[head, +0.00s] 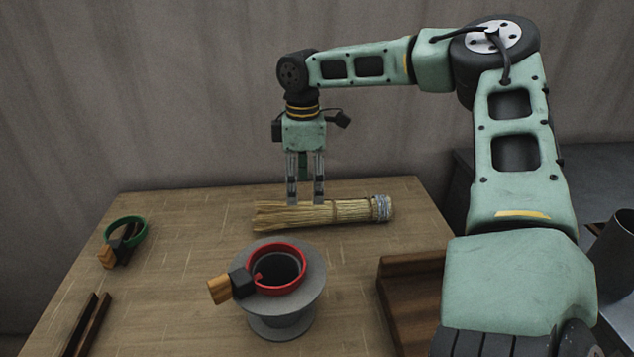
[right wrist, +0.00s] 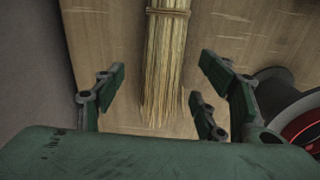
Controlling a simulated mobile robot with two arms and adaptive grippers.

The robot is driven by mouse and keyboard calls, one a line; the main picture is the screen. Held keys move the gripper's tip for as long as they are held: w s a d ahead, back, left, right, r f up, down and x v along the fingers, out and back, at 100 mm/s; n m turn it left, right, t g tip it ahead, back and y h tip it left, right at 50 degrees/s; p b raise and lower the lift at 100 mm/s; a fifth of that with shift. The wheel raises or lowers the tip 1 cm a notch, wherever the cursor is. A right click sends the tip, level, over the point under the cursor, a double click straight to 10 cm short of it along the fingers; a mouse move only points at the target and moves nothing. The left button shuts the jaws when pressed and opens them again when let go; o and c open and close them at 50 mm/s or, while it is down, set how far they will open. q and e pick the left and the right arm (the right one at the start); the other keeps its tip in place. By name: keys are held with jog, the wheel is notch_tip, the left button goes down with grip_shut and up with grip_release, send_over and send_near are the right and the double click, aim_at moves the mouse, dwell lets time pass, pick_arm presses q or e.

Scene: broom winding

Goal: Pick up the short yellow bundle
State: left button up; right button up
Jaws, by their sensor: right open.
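The short yellow bundle (head: 335,213) is a straw broom head lying flat across the far middle of the table. Its loose straw end points left, and a grey binding (head: 383,208) wraps its right end. My right gripper (head: 305,202) points down over the straw part. In the right wrist view, the bundle (right wrist: 167,65) runs between the open fingers (right wrist: 160,98), with clear space on both sides and nothing held. I cannot tell whether the fingertips touch the table. My left gripper is not in view.
A grey spool (head: 282,325) with a red ring (head: 305,280) and a wood-and-black handle stands in front of the bundle. A green ring tool (head: 126,236) lies at left, dark wooden strips (head: 88,325) at front left. A brown wooden tray (head: 405,268) is at right. Table left of the bundle is clear.

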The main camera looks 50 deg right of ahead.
aim_at(303, 204)
jog(key=shift+w+f, duration=0.25)
jog(key=shift+f, duration=0.2)
jog(key=shift+s+a+f+b, duration=0.1)
jog(key=shift+s+f+b, duration=0.1)
jog(key=shift+f, duration=0.4)
jog(key=shift+s+a+f+b, duration=0.1)
jog(key=shift+f+b, duration=0.05)
jog(key=shift+f, duration=0.4)
notch_tip(303, 204, down, 4)
jog(key=shift+s+a+r+b, duration=0.1)
jog(key=shift+a+r+b, duration=0.1)
jog(key=shift+b, duration=0.25)
jog(key=shift+d+f, duration=0.1)
jog(key=shift+f, duration=0.4)
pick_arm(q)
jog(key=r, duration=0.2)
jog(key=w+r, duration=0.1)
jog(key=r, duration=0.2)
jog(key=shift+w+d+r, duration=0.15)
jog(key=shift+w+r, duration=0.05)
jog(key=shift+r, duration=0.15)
pick_arm(e)
jog(key=shift+c, duration=0.4)
jog(key=c, duration=1.2)
jog(key=shift+r, duration=0.1)
